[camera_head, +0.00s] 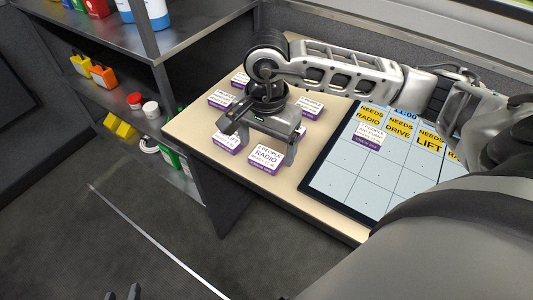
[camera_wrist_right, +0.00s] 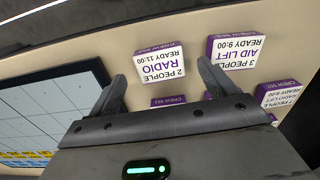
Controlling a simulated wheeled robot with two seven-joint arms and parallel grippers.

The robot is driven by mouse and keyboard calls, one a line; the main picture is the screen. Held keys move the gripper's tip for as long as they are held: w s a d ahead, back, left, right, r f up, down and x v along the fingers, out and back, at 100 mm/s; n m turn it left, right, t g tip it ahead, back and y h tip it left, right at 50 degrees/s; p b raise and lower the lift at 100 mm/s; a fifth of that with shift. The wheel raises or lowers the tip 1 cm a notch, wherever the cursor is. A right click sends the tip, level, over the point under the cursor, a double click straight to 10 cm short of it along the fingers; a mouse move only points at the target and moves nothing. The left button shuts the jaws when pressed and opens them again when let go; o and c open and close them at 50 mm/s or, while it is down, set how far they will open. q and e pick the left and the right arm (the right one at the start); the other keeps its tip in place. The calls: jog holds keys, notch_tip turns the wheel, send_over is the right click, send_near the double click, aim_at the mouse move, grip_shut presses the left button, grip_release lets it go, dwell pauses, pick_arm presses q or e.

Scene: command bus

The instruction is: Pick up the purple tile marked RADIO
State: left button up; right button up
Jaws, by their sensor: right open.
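The purple-edged RADIO tile (camera_head: 265,159) with a white top lies on the tan table, near its front edge. Its print reads 2 PEOPLE, RADIO, READY 11:00. It also shows upside down in the right wrist view (camera_wrist_right: 160,66), between the finger lines. My right gripper (camera_head: 258,143) is open above the tiles, just behind the RADIO tile in the head view. Nothing is between its fingers that I can see as held. My left gripper (camera_head: 123,293) shows only as two dark, separated fingertips at the bottom edge.
A dark-framed board (camera_head: 335,185) with yellow NEEDS headings and one tile (camera_head: 368,134) lies to the right. A metal shelf (camera_head: 185,25) with containers stands left. Bare table shows between tiles and board.

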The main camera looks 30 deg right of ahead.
notch_tip(320, 180, down, 2)
jog(key=shift+f, duration=0.15)
jog(key=c, duration=1.1)
